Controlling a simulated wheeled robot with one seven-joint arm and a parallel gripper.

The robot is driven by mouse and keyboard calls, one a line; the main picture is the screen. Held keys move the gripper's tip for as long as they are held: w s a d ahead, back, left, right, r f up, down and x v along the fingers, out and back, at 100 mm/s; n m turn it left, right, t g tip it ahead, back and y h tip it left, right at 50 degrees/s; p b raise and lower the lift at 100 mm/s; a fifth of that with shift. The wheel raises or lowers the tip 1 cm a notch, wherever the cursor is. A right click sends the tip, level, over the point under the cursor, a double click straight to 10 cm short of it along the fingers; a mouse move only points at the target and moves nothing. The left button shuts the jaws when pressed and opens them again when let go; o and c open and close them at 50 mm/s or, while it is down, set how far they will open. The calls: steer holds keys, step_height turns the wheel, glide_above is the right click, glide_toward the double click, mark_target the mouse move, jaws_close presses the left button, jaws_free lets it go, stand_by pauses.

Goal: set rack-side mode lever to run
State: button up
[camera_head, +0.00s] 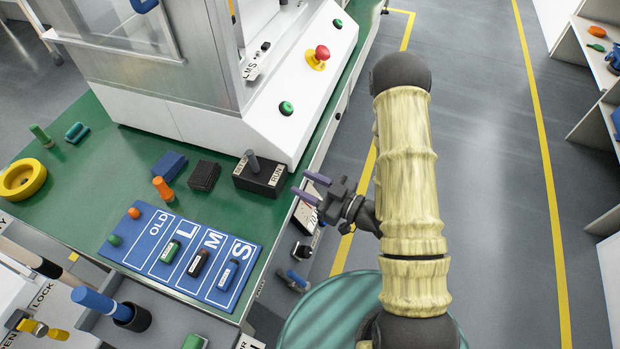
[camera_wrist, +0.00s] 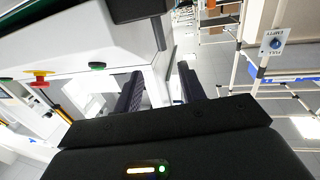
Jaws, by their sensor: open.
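A black mode lever box (camera_head: 262,178) sits on the green table near its right edge, in front of the press. Its grey lever (camera_head: 252,160) rises from the top and leans toward the left label, away from the RUN label (camera_head: 276,175) on the right. The left label is too small to read surely. My gripper (camera_head: 298,182) is open and empty, just right of the box by the table edge, apart from the lever. In the wrist view its two dark fingers (camera_wrist: 160,90) stand apart with nothing between them; the lever is not seen there.
The white press (camera_head: 310,80) with a red button (camera_head: 318,57) and green buttons stands behind the box. Left of the box are a black block (camera_head: 204,175), a blue block (camera_head: 170,165) and an orange peg (camera_head: 162,188). A blue sorting mat (camera_head: 185,255) lies in front.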

steer(key=shift+s+d, duration=0.15)
steer(key=shift+d, duration=0.05)
steer(key=shift+c, duration=0.2)
steer(key=w+d+r+m+g+h, duration=0.2)
steer(key=w+d+m+h, duration=0.25)
steer(key=d+h, duration=0.65)
steer(key=s+d+r+m+g+h, duration=0.1)
steer(key=s+r+m+g+h, duration=0.3)
steer(key=s+r+m, duration=0.3)
steer(key=s+g, duration=0.1)
steer(key=s, duration=0.3)
steer(key=shift+s+d+r, duration=0.15)
steer(key=shift+s+r, duration=0.05)
